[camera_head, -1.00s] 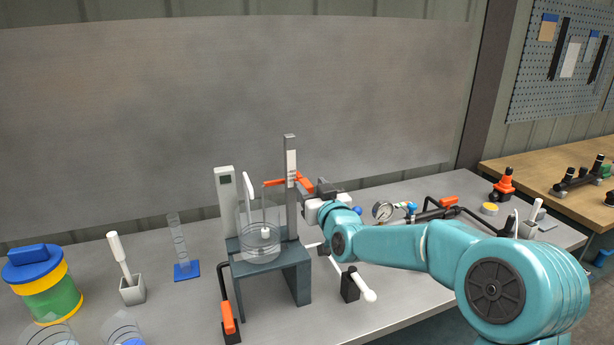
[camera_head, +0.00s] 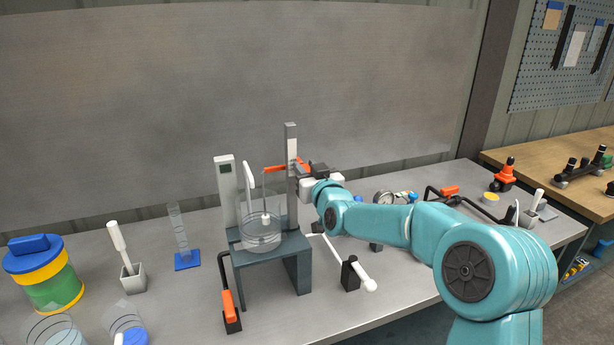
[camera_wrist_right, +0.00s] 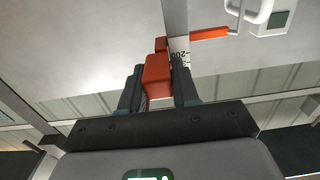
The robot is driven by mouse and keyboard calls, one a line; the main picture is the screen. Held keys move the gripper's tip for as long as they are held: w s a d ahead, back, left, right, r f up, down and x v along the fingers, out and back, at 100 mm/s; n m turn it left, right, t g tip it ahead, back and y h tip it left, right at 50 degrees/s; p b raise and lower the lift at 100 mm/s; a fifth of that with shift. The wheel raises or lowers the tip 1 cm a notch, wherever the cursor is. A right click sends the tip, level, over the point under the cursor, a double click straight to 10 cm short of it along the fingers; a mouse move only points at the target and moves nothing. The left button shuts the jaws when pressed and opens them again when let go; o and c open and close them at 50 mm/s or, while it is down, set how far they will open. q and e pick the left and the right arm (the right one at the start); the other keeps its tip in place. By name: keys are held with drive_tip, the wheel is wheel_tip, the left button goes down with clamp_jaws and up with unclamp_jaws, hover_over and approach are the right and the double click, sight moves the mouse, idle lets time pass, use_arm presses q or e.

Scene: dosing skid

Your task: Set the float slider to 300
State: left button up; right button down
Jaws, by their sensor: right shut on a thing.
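The float slider is an orange block (camera_wrist_right: 158,76) with an orange arm (camera_head: 280,168) that reaches left over the clear vessel (camera_head: 262,232). It sits on a grey upright post (camera_head: 291,140) with a white scale behind the vessel's stand. A thin rod hangs from the arm into the vessel, with a white float (camera_head: 265,217) at its lower end. My right gripper (camera_head: 306,168) is shut on the orange block, one dark finger on each side in the right wrist view (camera_wrist_right: 158,85). My left gripper is not in view.
The vessel stands on a dark stand (camera_head: 275,255). An orange-handled lever (camera_head: 228,305) is at its front left, and a white-knobbed lever (camera_head: 368,285) at its right. A gauge (camera_head: 385,198) lies behind my forearm.

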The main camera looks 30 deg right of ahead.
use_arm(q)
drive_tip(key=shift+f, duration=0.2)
use_arm(e)
drive_tip(key=shift+r, duration=0.2)
drive_tip(key=c, duration=0.9)
unclamp_jaws()
drive_tip(key=shift+s, duration=0.1)
drive_tip(key=shift+s+a+r, duration=0.1)
drive_tip(key=shift+s+r, duration=0.1)
drive_tip(key=shift+w+f, duration=0.15)
drive_tip(key=shift+f, duration=0.05)
drive_tip(key=shift+s, duration=0.4)
use_arm(q)
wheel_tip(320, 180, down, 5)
drive_tip(key=b, duration=0.4)
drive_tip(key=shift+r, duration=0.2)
use_arm(e)
drive_tip(key=v, duration=1.5)
drive_tip(key=shift+s+a+r, duration=0.15)
drive_tip(key=shift+s+a, duration=0.05)
drive_tip(key=shift+s, duration=0.15)
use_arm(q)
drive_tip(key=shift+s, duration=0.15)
